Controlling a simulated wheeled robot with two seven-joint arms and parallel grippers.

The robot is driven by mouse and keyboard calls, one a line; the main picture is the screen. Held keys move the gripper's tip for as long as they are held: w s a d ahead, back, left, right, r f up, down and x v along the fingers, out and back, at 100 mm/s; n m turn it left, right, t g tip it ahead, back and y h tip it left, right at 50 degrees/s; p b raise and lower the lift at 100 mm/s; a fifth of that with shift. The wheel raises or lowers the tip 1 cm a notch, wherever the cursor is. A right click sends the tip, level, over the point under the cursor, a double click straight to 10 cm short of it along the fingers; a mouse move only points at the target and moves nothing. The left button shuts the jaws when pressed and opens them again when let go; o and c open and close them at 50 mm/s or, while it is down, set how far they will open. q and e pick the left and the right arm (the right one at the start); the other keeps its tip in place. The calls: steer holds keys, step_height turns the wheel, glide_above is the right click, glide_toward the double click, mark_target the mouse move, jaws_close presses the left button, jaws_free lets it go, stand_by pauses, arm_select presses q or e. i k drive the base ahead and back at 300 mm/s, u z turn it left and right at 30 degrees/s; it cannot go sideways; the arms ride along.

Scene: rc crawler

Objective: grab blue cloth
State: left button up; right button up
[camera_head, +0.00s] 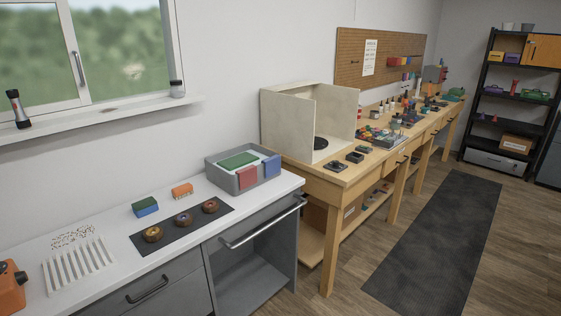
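A blue piece that looks like a folded cloth (271,166) hangs over the front right rim of a grey bin (216,178). The bin stands at the right end of the white counter (200,198). A red cloth-like piece (247,177) hangs beside the blue one, to its left. A green block or folded cloth (236,160) lies on top of the bin. Neither of my grippers is in view, and nothing touches the blue piece.
A dark mat (182,226) with several brown ring-shaped items lies before the bin. A green-and-blue block (145,207), an orange brush-like item (182,191), a white slatted rack (78,263) and an orange object (11,287) share the counter. A wooden workbench (345,176) stands right.

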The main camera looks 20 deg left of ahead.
mark_target(272, 163)
steer(key=i, duration=2.55)
steer(key=u, duration=2.6)
